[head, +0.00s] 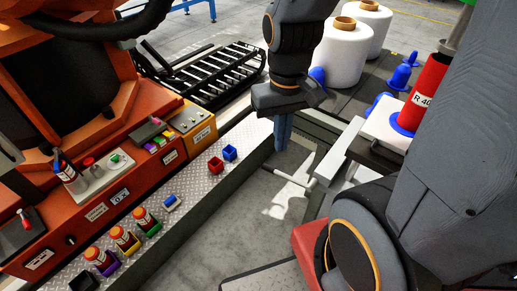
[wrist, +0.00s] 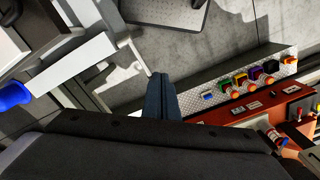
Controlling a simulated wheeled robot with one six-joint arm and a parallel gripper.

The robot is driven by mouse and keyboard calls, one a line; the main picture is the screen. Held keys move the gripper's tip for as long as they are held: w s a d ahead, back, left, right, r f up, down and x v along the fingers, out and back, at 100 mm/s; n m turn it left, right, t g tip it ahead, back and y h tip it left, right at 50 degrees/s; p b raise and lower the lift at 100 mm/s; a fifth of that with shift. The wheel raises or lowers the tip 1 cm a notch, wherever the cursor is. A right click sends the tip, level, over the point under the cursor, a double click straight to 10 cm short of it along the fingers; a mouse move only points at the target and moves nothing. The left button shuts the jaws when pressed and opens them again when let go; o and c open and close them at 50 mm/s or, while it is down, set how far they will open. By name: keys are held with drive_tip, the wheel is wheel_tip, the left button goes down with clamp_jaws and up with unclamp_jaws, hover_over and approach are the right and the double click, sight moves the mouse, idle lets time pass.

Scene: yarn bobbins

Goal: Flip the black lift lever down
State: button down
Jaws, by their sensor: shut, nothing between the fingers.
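My gripper (head: 283,143) hangs down near the middle of the head view, with blue fingers shut and nothing between them. It is over the gap between the metal ledge and the dark cart. In the wrist view the closed fingers (wrist: 162,95) point up over grey floor. I cannot pick out the black lift lever for certain. The orange machine panel (head: 125,200) at the left carries several small controls, including a red-handled lever (head: 25,220) and a small black knob (head: 70,240). My gripper is to the right of these controls and apart from them.
The metal ledge (head: 190,205) holds small coloured bins and red bottles. White bobbins (head: 340,55) stand on the dark cart at the back. A red cylinder (head: 425,90) on a blue base stands at the right. A pale bar handle (head: 290,177) sticks out below my gripper.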

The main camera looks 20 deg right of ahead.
idle(0.3)
drive_tip(key=w+d+f+n+g, duration=0.1)
drive_tip(key=w+n, duration=0.5)
drive_tip(key=n, duration=0.6)
drive_tip(key=w+d+f+n+g, duration=0.1)
drive_tip(key=w+f+n+g, duration=0.1)
drive_tip(key=w+n, duration=0.5)
drive_tip(key=shift+w+d+f+n+y, duration=0.2)
drive_tip(key=shift+f+n+y, duration=0.35)
drive_tip(key=shift+n, duration=2.25)
drive_tip(key=shift+f, duration=0.15)
drive_tip(key=p+x, duration=0.1)
drive_tip(key=x, duration=1.3)
drive_tip(key=shift+d, duration=0.15)
drive_tip(key=shift+h, duration=0.25)
